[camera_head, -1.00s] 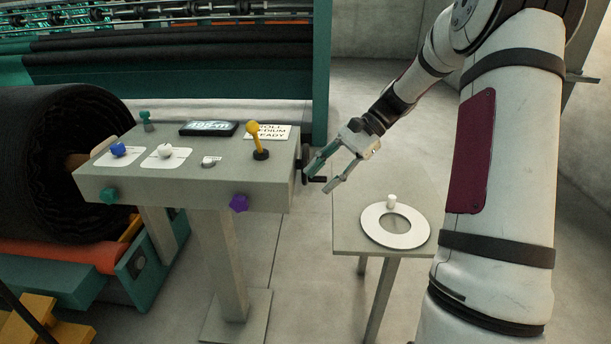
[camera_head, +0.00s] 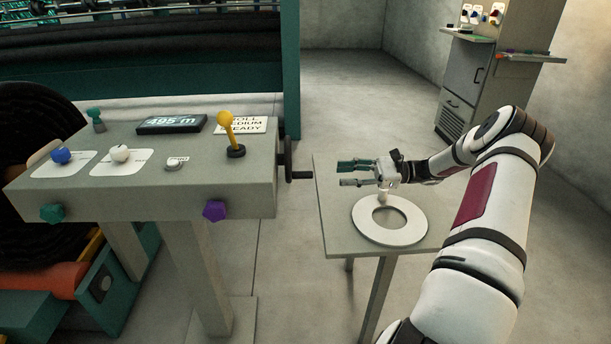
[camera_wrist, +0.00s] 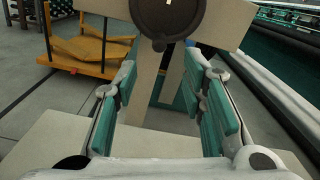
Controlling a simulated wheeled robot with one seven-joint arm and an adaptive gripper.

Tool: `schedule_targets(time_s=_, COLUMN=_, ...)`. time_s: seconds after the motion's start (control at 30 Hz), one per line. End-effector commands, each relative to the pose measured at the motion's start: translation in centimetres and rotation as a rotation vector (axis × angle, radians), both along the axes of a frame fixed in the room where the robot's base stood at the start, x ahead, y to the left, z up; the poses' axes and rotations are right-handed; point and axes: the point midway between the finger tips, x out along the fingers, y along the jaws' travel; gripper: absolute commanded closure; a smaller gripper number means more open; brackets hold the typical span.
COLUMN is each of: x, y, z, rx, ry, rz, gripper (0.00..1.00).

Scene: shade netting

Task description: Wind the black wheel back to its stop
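The black wheel (camera_head: 285,158) is mounted on the right end of the grey control console (camera_head: 232,190), seen nearly edge-on, with a short dark handle (camera_head: 302,174) sticking out to the right. In the wrist view the wheel (camera_wrist: 150,16) is a dark disc at the top, partly cut off by the frame. My gripper (camera_head: 345,174) is right of the wheel, over the small side table, pointing at it with a gap between. It is open; in the wrist view its green-padded fingers (camera_wrist: 163,80) stand apart with nothing between them.
The side table (camera_head: 335,235) holds a white ring (camera_head: 362,228) with a small white peg, below my gripper. A yellow lever (camera_head: 227,125), knobs and a display (camera_head: 172,123) reading about 495 m are on the console. A grey cabinet (camera_head: 478,75) stands behind right.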

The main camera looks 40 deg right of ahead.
Motion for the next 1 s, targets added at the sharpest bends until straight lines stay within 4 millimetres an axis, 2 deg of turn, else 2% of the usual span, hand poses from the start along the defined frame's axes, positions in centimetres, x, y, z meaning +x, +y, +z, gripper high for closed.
schedule_targets(time_s=0.3, x=3.5, y=5.3, z=0.0, rx=0.000, ry=0.000, rz=0.004, gripper=0.62)
schedule_targets(time_s=0.5, x=5.3, y=8.0, z=0.0, rx=0.000, ry=0.000, rz=0.004, gripper=0.62)
schedule_targets(time_s=0.7, x=6.3, y=9.4, z=0.0, rx=0.000, ry=0.000, rz=0.002, gripper=0.62)
schedule_targets(time_s=1.0, x=6.5, y=9.6, z=0.0, rx=-0.001, ry=-0.001, rz=0.002, gripper=0.62)
